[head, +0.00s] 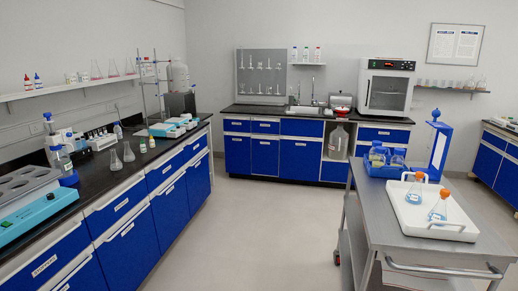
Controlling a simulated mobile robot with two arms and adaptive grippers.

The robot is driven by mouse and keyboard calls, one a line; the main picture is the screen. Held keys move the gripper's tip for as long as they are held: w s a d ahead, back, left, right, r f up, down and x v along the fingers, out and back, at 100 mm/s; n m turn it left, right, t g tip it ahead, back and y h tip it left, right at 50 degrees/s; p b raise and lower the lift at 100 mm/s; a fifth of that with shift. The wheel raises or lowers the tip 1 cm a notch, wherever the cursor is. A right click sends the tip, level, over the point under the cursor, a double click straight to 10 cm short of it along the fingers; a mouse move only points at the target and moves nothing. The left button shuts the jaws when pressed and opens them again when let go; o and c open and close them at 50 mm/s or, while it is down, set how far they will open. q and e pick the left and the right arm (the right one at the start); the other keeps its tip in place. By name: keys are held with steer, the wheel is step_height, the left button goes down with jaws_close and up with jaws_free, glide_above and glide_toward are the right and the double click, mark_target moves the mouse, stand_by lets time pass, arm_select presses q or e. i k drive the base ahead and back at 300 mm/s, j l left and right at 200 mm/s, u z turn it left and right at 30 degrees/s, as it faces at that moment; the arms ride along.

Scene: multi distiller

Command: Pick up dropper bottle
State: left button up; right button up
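No gripper of mine shows in the head view. No bottle is clearly recognisable as the dropper bottle. Two small bottles, one with a yellowish body (143,146) and a paler one (152,142), stand side by side near the front edge of the left black counter (135,172). Two small bottles with pointed tops, one red (38,81) and one with a dark top (28,83), stand on the left wall shelf (60,90). All are too small to make out a dropper.
Two empty conical flasks (115,160) stand on the left counter, near a blue-white instrument (168,128). A grey cart (385,215) at right carries a white tray (462,234) with two orange-capped flasks (440,206). The floor (260,235) between counter and cart is clear.

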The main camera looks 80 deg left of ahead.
mark_target(144, 147)
steer(key=j+u, duration=0.45)
steer(key=i+j+u, duration=0.2)
steer(key=j+u, duration=0.25)
steer(key=i+j+u, duration=0.2)
steer(key=j+u, duration=0.25)
steer(key=i+j+u, duration=0.25)
steer(key=u, duration=0.2)
steer(key=i+j+u, duration=0.3)
steer(key=u, duration=0.15)
steer(key=i+j+u, duration=0.15)
steer(key=i+u, duration=0.3)
steer(key=i+l+u, duration=0.1)
steer(key=i+u, duration=0.4)
steer(key=i, duration=0.55)
steer(key=i+l+u, duration=0.1)
steer(key=i+u, duration=0.2)
steer(key=u, duration=0.15)
steer(key=i+l+u, duration=0.2)
steer(key=u, duration=0.25)
steer(key=i+l+u, duration=0.25)
steer(key=u, duration=0.15)
steer(key=i+l+u, duration=0.15)
steer(key=l+u, duration=0.3)
steer(key=i+l+u, duration=0.15)
steer(key=l+u, duration=0.75)
steer(key=l, duration=0.15)
steer(key=l+u, duration=0.45)
steer(key=l, duration=0.15)
